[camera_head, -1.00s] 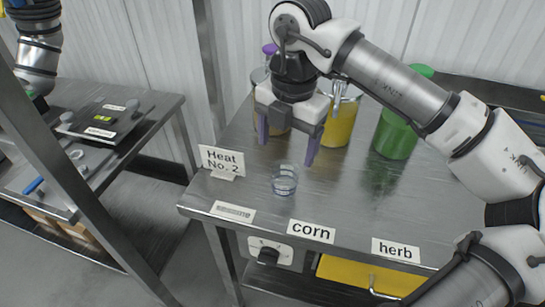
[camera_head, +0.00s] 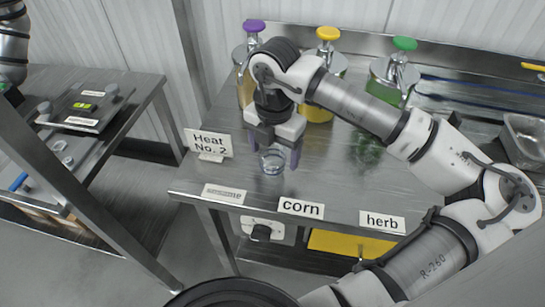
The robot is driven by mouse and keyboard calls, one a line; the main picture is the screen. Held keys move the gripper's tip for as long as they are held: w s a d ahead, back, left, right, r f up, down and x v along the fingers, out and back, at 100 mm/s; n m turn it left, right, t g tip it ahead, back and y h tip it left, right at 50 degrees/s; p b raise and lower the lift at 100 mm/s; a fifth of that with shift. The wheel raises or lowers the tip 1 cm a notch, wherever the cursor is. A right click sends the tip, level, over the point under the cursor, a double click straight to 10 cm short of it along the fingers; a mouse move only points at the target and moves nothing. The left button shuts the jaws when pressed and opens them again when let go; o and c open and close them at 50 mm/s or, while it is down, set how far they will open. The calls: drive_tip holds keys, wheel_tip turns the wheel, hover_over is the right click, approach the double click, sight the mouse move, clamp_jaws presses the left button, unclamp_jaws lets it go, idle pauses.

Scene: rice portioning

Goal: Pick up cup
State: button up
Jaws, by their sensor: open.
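A small clear cup (camera_head: 273,162) stands upright on the steel table (camera_head: 330,185), near its left front part. My gripper (camera_head: 274,156) points down with its purple fingers apart. The fingers are at the cup, one on its left and one on its right in the picture. I cannot tell whether either finger touches the cup. The gripper body covers the space just above and behind the cup.
A "Heat No. 2" sign (camera_head: 211,144) stands left of the cup. "corn" (camera_head: 301,208) and "herb" (camera_head: 382,222) labels line the front edge. Dispensers with purple (camera_head: 254,26), yellow (camera_head: 328,34) and green (camera_head: 404,44) tops stand behind. A steel tray (camera_head: 524,139) is at the right.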

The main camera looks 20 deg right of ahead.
drive_tip(key=shift+w+a+f+p, duration=0.15)
drive_tip(key=shift+f+p, duration=0.35)
drive_tip(key=shift+f, duration=1.35)
drive_tip(key=c, duration=1.1)
drive_tip(key=shift+o, duration=0.2)
drive_tip(key=shift+r, duration=0.1)
wheel_tip(320, 180, up, 20)
drive_tip(key=b, duration=0.4)
